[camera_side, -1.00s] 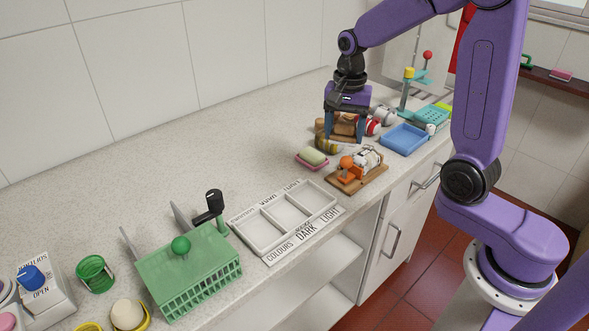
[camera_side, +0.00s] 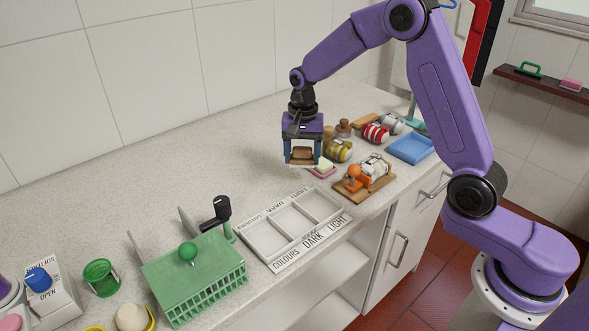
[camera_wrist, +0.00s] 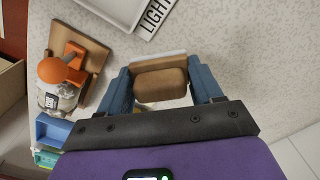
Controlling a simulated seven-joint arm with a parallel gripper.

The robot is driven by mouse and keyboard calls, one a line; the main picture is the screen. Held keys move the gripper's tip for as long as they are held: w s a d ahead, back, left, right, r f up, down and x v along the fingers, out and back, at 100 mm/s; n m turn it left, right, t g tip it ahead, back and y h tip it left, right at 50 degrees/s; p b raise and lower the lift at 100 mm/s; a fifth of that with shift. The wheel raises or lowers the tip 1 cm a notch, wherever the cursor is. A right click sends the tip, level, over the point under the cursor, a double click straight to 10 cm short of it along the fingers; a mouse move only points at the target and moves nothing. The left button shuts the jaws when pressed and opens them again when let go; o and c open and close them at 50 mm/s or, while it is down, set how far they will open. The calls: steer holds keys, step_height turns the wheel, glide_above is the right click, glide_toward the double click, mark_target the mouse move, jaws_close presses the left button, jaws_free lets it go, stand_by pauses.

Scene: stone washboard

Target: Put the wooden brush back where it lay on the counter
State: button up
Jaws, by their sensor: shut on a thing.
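The wooden brush (camera_side: 302,155) is a brown block with a paler edge, held between the blue fingers of my gripper (camera_side: 302,160). In the wrist view the brush (camera_wrist: 160,86) sits between both fingers of my gripper (camera_wrist: 163,88), which is shut on it. My gripper is over the counter (camera_side: 245,165), just left of the pink soap dish (camera_side: 324,173). I cannot tell whether the brush touches the counter or hangs a little above it. Part of the brush is hidden by the gripper's fingers and body.
A green soap (camera_side: 323,166) lies in the dish. A white labelled tray (camera_side: 270,262) lies in front.

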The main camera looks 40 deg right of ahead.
mark_target(295, 180)
steer(key=shift+w+a+f, duration=0.1)
steer(key=shift+w+f, duration=1.15)
steer(key=shift+f, duration=0.25)
steer(key=shift+w+f, duration=0.1)
steer(key=shift+f, duration=1.5)
steer(key=shift+f, duration=0.2)
steer(key=o, duration=1.1)
steer(key=shift+r, duration=0.1)
step_height(295, 180, up, 12)
steer(key=shift+f, duration=0.1)
steer(key=shift+r, duration=0.2)
